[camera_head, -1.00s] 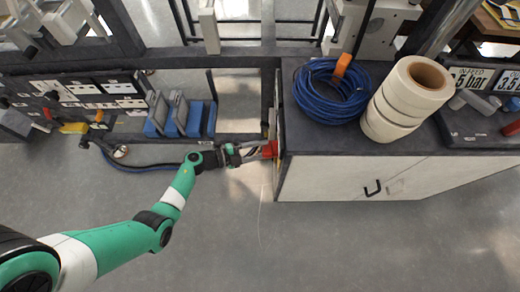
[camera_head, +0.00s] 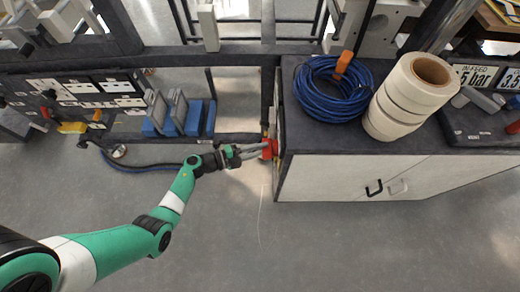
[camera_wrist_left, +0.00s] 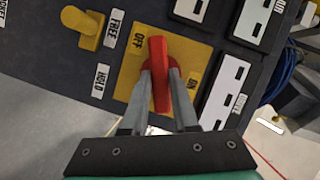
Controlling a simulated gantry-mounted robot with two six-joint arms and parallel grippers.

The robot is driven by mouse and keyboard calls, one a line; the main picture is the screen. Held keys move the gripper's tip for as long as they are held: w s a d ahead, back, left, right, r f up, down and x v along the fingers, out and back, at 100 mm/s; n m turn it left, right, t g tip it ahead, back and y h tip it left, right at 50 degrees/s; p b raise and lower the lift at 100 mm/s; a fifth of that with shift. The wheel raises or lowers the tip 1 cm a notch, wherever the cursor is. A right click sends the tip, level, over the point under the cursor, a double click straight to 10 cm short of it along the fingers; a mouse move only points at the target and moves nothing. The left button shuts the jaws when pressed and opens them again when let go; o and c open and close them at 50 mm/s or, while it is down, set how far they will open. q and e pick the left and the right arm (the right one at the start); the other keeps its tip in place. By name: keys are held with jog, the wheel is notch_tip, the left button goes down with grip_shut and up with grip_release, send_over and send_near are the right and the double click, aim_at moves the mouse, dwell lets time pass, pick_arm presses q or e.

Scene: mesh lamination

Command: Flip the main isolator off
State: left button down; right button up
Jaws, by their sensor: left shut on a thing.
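The main isolator is a red handle (camera_wrist_left: 159,75) on a yellow plate (camera_wrist_left: 190,52) marked OFF at its upper left and ON at its lower right. In the left wrist view the handle stands nearly upright in the picture, between the two marks. My left gripper (camera_wrist_left: 160,84) is shut on it, with a grey finger on each side. In the head view the red handle (camera_head: 270,150) shows at the left end of the cabinet, with my left gripper (camera_head: 256,152) reaching it from the left. My right gripper is out of view.
A yellow knob (camera_wrist_left: 84,26) with FREE and HOLD labels sits beside the plate. White-faced modules (camera_wrist_left: 225,95) lie to its right. A coiled blue hose (camera_head: 331,90) and white rolls (camera_head: 408,97) stand on the cabinet (camera_head: 330,178). The floor in front is clear.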

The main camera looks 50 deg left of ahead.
pick_arm(q)
jog(key=shift+f+m+t+b, duration=0.15)
jog(key=shift+m+t+b, duration=0.3)
jog(key=shift+m+b, duration=0.6)
jog(key=shift+f+m+t+b, duration=0.1)
jog(key=shift+m+t+b, duration=0.35)
jog(key=shift+m+b, duration=0.6)
jog(key=c, duration=0.7)
grip_release()
